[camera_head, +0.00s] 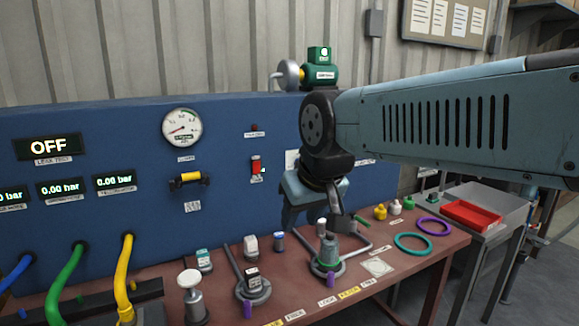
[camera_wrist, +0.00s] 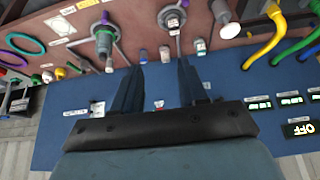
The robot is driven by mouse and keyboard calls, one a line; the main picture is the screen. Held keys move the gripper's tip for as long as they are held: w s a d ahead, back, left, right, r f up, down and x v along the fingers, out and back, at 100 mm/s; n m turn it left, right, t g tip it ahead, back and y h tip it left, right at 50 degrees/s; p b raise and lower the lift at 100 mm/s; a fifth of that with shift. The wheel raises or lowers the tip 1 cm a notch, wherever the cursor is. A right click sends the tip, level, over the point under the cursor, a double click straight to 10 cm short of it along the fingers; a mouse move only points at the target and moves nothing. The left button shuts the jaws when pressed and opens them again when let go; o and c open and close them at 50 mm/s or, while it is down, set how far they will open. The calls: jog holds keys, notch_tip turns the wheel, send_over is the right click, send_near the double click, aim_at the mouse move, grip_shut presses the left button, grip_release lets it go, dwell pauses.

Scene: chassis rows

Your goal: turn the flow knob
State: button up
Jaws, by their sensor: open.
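I cannot read which control is labelled the flow knob. A yellow-and-black bar handle (camera_head: 189,179) sits on the blue panel below a round dial gauge (camera_head: 182,128). A red switch-like part (camera_head: 256,167) is to its right. On the bench stand a grey-green valve (camera_head: 328,256) with a bent lever, also in the wrist view (camera_wrist: 104,40), and a second lever valve (camera_head: 253,284). My gripper (camera_head: 312,214) hangs in front of the panel, above the bench. Its two fingers are spread and empty in the wrist view (camera_wrist: 160,68). It appears apart from all controls.
Small bottles, a teal ring (camera_head: 413,243) and a purple ring (camera_head: 433,226) lie at the bench's right. A red tray (camera_head: 472,213) is on a side table. Blue, green and yellow hoses (camera_head: 125,270) rise at the left. My arm hides part of the panel's right.

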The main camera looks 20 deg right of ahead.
jog(key=shift+o, duration=1)
jog(key=shift+w+d, duration=0.15)
jog(key=shift+o, duration=1.1)
jog(key=w+d+t+h, duration=0.1)
jog(key=w+d+t, duration=0.1)
jog(key=w+d, duration=0.4)
jog(key=w+d+t+h, duration=0.2)
jog(key=w+d, duration=0.4)
jog(key=w, duration=0.8)
jog(key=shift+w+d+f+t, duration=0.3)
jog(key=shift+w+t, duration=0.1)
jog(key=shift+t, duration=0.3)
jog(key=w+d+f+n+t+y, duration=0.2)
jog(key=w+d+f+t+y, duration=0.1)
jog(key=w+d+f+t, duration=0.65)
jog(key=w+d+r+g, duration=0.1)
jog(key=w+d+g, duration=0.1)
jog(key=w, duration=1.2)
jog(key=shift+w+r+n+y, duration=0.2)
jog(key=shift+r+n+y, duration=0.1)
jog(key=shift+r, duration=0.05)
jog(key=shift+g, duration=0.25)
